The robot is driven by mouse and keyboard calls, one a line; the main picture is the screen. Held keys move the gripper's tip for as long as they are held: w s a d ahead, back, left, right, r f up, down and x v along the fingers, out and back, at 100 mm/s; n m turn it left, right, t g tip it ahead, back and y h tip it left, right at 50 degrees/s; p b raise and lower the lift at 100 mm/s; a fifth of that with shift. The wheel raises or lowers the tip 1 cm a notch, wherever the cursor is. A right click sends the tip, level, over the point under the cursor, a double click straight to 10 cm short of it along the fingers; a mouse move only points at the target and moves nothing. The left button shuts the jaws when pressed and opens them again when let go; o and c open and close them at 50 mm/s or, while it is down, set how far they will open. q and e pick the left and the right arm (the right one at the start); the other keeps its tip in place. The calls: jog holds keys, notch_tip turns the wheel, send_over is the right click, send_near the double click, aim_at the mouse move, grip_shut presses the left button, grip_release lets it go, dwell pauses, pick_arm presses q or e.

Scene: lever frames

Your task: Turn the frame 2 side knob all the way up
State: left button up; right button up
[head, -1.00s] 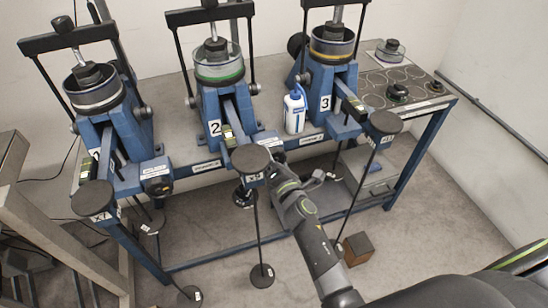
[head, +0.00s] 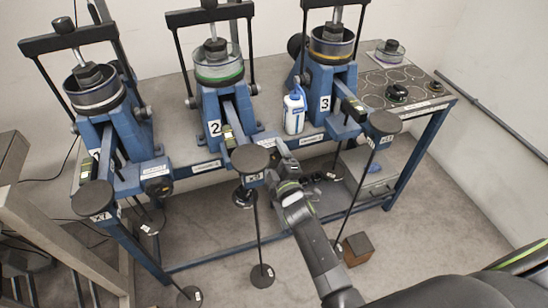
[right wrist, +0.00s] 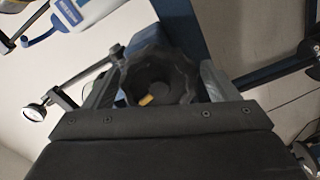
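Frame 2 (head: 211,118) is the middle blue lever frame, marked with a 2. Its side knob (right wrist: 160,82) is dark, round and lobed, with a small yellow mark, and shows in the right wrist view. My right gripper (head: 281,152) is at the right side of frame 2's front end, behind the round black pad of its lever (head: 250,158). In the right wrist view its two fingers (right wrist: 162,72) stand wide apart, one on each side of the knob. Whether they touch it is not clear. In the head view the knob is hidden. My left gripper is not in view.
Frame 1 (head: 108,125) stands left and frame 3 (head: 324,100) right on the bench. A white and blue bottle (head: 294,111) stands between frames 2 and 3. Hanging rods with weights are in front of the bench. A brown block (head: 357,248) is on the floor.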

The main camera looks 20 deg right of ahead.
jog(key=shift+s+r, duration=0.1)
jog(key=shift+s, duration=0.15)
jog(key=shift+s+d+p, duration=0.1)
jog(key=shift+s+p, duration=1.35)
jog(key=shift+s, duration=1.35)
